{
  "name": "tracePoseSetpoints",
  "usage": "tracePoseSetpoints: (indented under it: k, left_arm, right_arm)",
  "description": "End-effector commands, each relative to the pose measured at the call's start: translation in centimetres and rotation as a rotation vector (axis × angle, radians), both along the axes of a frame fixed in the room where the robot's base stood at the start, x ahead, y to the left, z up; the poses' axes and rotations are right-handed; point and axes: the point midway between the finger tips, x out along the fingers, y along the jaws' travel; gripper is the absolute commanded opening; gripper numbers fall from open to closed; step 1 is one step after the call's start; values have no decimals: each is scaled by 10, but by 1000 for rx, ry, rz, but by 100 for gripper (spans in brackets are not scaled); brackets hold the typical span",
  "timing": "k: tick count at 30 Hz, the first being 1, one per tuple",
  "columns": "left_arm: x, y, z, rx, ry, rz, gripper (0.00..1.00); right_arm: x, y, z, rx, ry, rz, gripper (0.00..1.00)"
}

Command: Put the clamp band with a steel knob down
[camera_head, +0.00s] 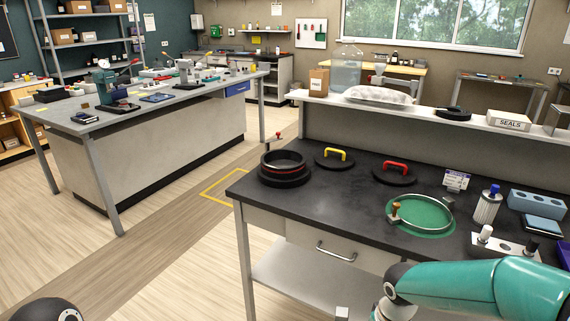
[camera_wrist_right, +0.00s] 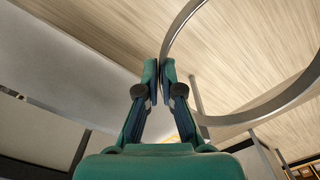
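A steel clamp band (camera_wrist_right: 261,113) shows in the right wrist view as a large thin ring. My right gripper (camera_wrist_right: 161,72) is nearly closed, with the ring's edge at its fingertips, and appears shut on it. The band is in the air with wood floor behind it. Its knob cannot be made out there. Another clamp band (camera_head: 448,222), with a brass-coloured knob (camera_head: 396,209), lies on a green round mat (camera_head: 422,217). My left gripper is out of view.
The dark bench (camera_head: 330,191) holds a black port ring (camera_head: 284,178) with a red band, covers with a yellow handle (camera_head: 334,158) and a red handle (camera_head: 394,173), a filter-like cylinder (camera_head: 487,207) and a blue block (camera_head: 536,203). Bare bench top lies near the front left.

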Motion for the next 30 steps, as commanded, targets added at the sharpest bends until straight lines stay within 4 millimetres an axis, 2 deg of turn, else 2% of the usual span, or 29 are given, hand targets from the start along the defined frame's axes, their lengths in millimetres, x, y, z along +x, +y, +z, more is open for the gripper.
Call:
tracePoseSetpoints:
  k: [1, 4, 6, 9, 14, 17, 20, 27, 30]
  left_arm:
    - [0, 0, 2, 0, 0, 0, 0]
    - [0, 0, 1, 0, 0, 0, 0]
    - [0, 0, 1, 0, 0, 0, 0]
    - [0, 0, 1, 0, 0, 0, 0]
    - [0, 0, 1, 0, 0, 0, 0]
    - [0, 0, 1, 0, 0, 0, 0]
    - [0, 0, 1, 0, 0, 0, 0]
    - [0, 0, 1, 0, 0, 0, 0]
    - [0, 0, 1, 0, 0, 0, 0]
  right_arm:
    - [5, 10, -15, -1, 5, -9, 0]
    - [21, 20, -34, -1, -1, -61, 0]
    - [34, 24, -34, 0, -6, -108, 0]
    - [42, 27, -34, -1, -5, -147, 0]
    - [44, 27, -33, -1, -5, -175, 0]
    - [42, 25, -42, -2, 0, -177, 0]
    - [39, 20, -66, -3, 6, -184, 0]
    - [14, 20, -156, 0, 9, -178, 0]
    - [7, 24, -174, -1, 1, -173, 0]
